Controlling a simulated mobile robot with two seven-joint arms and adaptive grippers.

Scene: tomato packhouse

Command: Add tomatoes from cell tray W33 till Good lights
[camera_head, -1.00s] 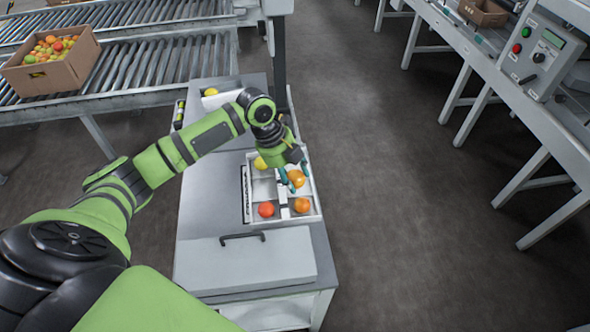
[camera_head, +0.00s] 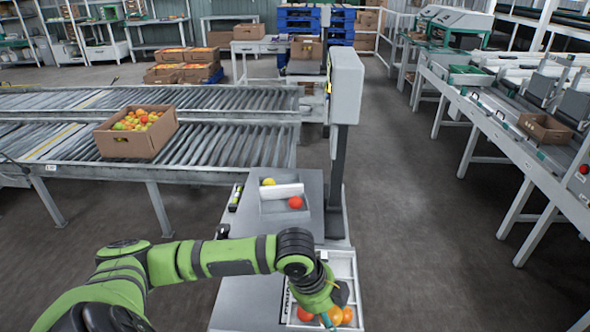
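The white cell tray (camera_head: 350,262) lies at the bottom of the head view and is cut off by the frame edge. A red tomato (camera_head: 304,314) sits in its left part. An orange tomato (camera_head: 336,314) is at my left gripper (camera_head: 328,320), with another orange one (camera_head: 347,316) close beside it. The gripper points down over the tray; its wrist and the frame edge hide much of the fingers, so its grip is unclear. Beyond, a grey scale pan (camera_head: 312,206) with a white divider holds a yellow tomato (camera_head: 268,182) and a red tomato (camera_head: 295,202).
A grey box on a post (camera_head: 345,88) stands behind the pan, edge-on; no lit lamp reads clearly. A cardboard box of tomatoes (camera_head: 150,142) stands on the roller conveyor (camera_head: 225,150) at left. A bench (camera_head: 500,130) runs along the right, with clear floor between.

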